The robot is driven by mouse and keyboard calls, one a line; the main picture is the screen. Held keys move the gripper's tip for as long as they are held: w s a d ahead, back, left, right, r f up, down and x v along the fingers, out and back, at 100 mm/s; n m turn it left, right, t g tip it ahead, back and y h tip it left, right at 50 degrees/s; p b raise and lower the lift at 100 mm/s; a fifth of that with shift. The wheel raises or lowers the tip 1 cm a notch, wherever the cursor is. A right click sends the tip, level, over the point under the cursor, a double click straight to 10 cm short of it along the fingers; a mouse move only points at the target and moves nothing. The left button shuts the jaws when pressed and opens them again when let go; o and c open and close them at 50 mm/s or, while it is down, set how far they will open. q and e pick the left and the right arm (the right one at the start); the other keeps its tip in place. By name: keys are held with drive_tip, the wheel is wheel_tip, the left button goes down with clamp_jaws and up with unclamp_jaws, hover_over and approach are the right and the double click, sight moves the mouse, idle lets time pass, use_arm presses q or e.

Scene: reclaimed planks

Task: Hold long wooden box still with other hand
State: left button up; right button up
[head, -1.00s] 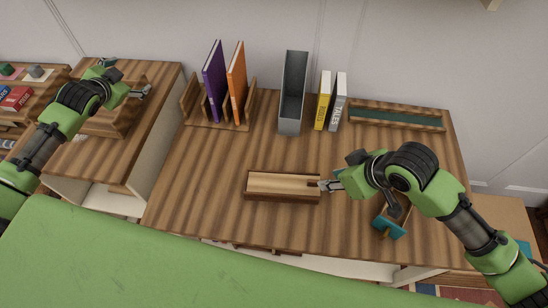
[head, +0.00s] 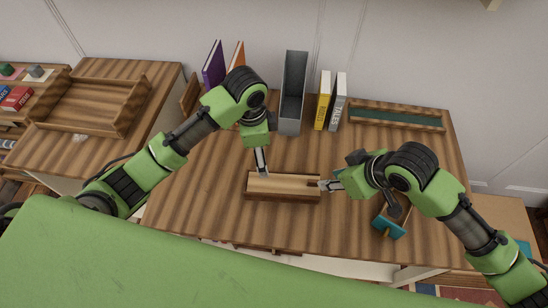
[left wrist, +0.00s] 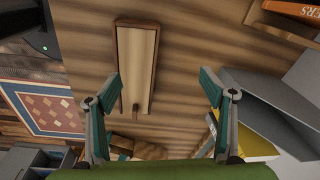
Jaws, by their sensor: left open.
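The long wooden box (head: 283,187), with a pale top and darker brown sides, lies near the middle of the desk. It also shows in the left wrist view (left wrist: 137,65), left of centre, with a small dark tab near its lower end. My left gripper (head: 262,170) points down over the box's back edge, left of its middle.
A grey file holder (head: 292,95), a yellow book (head: 323,100) and a grey-white book (head: 338,102) stand behind the box. Purple (head: 213,65) and orange books stand at back left, partly behind my left arm. A wooden tray (head: 95,105) is on the left table.

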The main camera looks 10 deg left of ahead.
use_arm(q)
wheel_tip(320, 180, up, 2)
drive_tip(key=r+m+g, duration=0.1)
drive_tip(key=m, duration=0.1)
hover_over(274, 183)
drive_tip(key=shift+y, duration=0.3)
wheel_tip(274, 183, down, 14)
drive_tip(key=shift+f, duration=0.1)
drive_tip(key=c, duration=1.4)
drive_tip(key=shift+o, duration=0.2)
